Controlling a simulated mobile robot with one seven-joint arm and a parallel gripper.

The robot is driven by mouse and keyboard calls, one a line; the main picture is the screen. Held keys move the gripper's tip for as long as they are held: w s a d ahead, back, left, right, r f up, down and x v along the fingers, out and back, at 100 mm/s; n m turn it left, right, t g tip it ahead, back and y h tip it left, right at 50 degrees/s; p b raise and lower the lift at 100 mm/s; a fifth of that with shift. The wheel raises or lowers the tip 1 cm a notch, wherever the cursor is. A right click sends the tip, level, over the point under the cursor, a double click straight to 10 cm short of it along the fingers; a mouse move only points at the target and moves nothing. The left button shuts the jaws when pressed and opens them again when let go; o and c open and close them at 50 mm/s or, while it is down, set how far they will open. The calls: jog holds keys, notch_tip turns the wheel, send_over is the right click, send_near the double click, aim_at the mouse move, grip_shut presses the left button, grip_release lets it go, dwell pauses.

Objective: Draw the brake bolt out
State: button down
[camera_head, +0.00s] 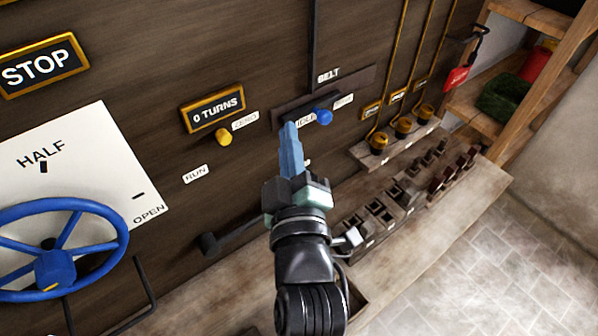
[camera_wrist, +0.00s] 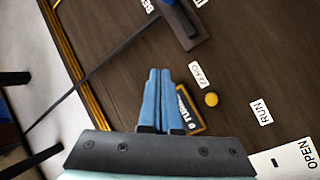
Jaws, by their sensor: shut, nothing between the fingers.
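My gripper (camera_head: 290,128) has blue fingers pressed together, with nothing between them. It points at the dark wooden panel, just below the belt slot. In the wrist view my gripper (camera_wrist: 160,73) covers part of the "0 TURNS" plate. I see no part labelled as a brake bolt and cannot tell which one it is. A dark bar with a block-like end (camera_head: 208,243) shows low on the panel, left of my gripper. Part of it is hidden behind my wrist.
A blue knob (camera_head: 323,117) sits right of my fingertips; a yellow knob (camera_head: 223,137) sits left. A blue handwheel (camera_head: 62,203) stands out at far left. A bench (camera_head: 432,215) with several small parts and a wooden shelf (camera_head: 560,85) stand to the right.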

jog(key=s+f+n+g, duration=0.2)
jog(key=s+f, duration=0.2)
jog(key=f, duration=0.6)
jog(key=s+f+n+g, duration=0.2)
jog(key=s+f, duration=0.2)
jog(key=f, duration=0.6)
jog(key=shift+s+f+n, duration=0.2)
jog(key=shift+f+n, duration=0.05)
jog(key=shift+n, duration=0.05)
jog(key=shift+w+d, duration=0.1)
jog(key=d+f+p+x, duration=0.1)
jog(key=d+p+x, duration=0.1)
jog(key=x, duration=1)
jog(key=shift+w+d+f, duration=0.25)
jog(key=shift+d, duration=0.1)
